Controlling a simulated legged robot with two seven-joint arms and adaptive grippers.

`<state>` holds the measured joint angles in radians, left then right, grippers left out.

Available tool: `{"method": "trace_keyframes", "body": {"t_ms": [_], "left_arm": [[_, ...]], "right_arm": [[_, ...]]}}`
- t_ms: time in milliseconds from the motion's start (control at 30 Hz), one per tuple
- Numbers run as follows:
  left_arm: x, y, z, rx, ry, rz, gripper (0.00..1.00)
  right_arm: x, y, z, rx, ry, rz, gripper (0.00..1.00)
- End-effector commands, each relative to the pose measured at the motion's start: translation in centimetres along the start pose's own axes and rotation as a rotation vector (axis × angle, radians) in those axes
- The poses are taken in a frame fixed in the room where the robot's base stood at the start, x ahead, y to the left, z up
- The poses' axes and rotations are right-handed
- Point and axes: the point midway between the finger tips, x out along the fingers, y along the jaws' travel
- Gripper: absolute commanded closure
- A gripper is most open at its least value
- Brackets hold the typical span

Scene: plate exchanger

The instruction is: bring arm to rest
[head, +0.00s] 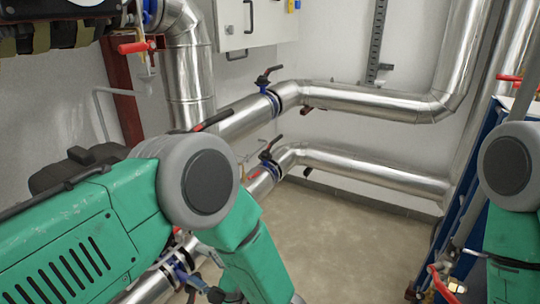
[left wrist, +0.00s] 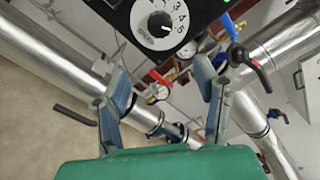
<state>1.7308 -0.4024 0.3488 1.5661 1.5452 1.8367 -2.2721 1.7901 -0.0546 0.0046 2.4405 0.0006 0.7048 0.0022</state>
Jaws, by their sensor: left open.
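My left arm, green with a grey round joint, fills the lower left of the head view and bends down at the joint. My left gripper (head: 208,290) shows only in small part at the bottom edge there, low beside the pipes. In the left wrist view the left gripper (left wrist: 166,82) has its two blue-grey fingers spread wide apart, with nothing held between them. Part of my right arm shows at the right edge of the head view; its gripper is out of view.
Silver pipes (head: 365,103) with valves run along the wall. A white cabinet (head: 255,22) hangs at the back. A blue frame (head: 470,190) stands at right. A black box with a white dial (left wrist: 160,24) lies beyond the fingers. The floor (head: 340,235) in the middle is clear.

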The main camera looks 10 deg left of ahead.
Motion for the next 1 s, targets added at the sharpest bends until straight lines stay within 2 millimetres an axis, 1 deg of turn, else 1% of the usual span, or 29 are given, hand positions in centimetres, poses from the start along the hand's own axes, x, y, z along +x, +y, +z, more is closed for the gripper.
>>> {"method": "trace_keyframes", "body": {"t_ms": [67,167,200,267,300,367,400,433,467,500,567,600,667,700,800,833,900,1000], "left_arm": [[1.4,1.2,-0.9,-0.080,0.073,-0.009,0.44],[3.5,3.6,-2.6,-0.247,0.237,0.013,0.44],[4.2,5.0,-3.4,-0.320,0.314,0.045,0.44],[5.0,7.3,-4.2,-0.424,0.426,0.119,0.44],[5.3,9.0,-4.6,-0.486,0.493,0.185,0.44],[5.4,11.7,-4.7,-0.568,0.575,0.308,0.44],[5.3,13.7,-4.6,-0.617,0.615,0.403,0.44],[5.1,15.1,-4.4,-0.649,0.638,0.479,0.44],[4.9,16.7,-4.0,-0.677,0.652,0.560,0.44],[4.3,18.8,-3.2,-0.710,0.660,0.674,0.44],[3.3,21.9,-1.6,-0.749,0.640,0.852,0.44],[2.5,24.0,-0.3,-0.765,0.610,0.969,0.44],[1.2,26.7,2.0,-0.782,0.541,1.133,0.44],[0.3,28.2,3.6,-0.787,0.485,1.230,0.44],[-1.7,31.0,7.4,-0.783,0.341,1.414,0.44],[-2.2,31.6,8.4,-0.781,0.303,1.453,0.44],[-3.0,32.5,10.1,-0.774,0.231,1.517,0.44],[-3.7,33.0,11.4,-0.768,0.175,1.562,0.44]], "right_arm": [[0.6,0.0,0.1,0.000,0.000,0.000,1.00],[1.5,0.0,0.1,0.000,-0.001,0.000,1.00],[1.9,0.0,0.2,0.000,-0.001,0.000,1.00],[2.5,0.0,0.2,0.000,-0.001,0.000,1.00],[2.9,0.0,0.2,0.000,-0.001,0.000,1.00],[3.5,0.0,0.2,0.000,-0.001,0.000,1.00],[3.8,0.0,0.3,0.000,-0.001,0.000,1.00],[4.1,0.0,0.3,0.000,-0.001,0.000,1.00],[4.4,0.0,0.3,0.000,-0.001,0.000,1.00],[4.7,0.0,0.3,0.000,-0.001,0.000,1.00],[5.3,-0.1,0.3,0.000,-0.001,0.000,1.00],[5.6,-0.1,0.3,0.000,-0.001,0.000,1.00],[6.1,-0.1,0.4,0.000,-0.001,0.000,1.00],[6.4,-0.1,0.4,0.000,-0.001,0.000,1.00],[6.9,-0.1,0.4,0.000,-0.001,0.000,1.00],[7.0,-0.1,0.4,0.000,-0.001,0.000,1.00],[7.1,-0.1,0.4,0.000,-0.001,0.000,1.00],[7.2,-0.1,0.4,0.000,-0.001,0.000,1.00]]}}
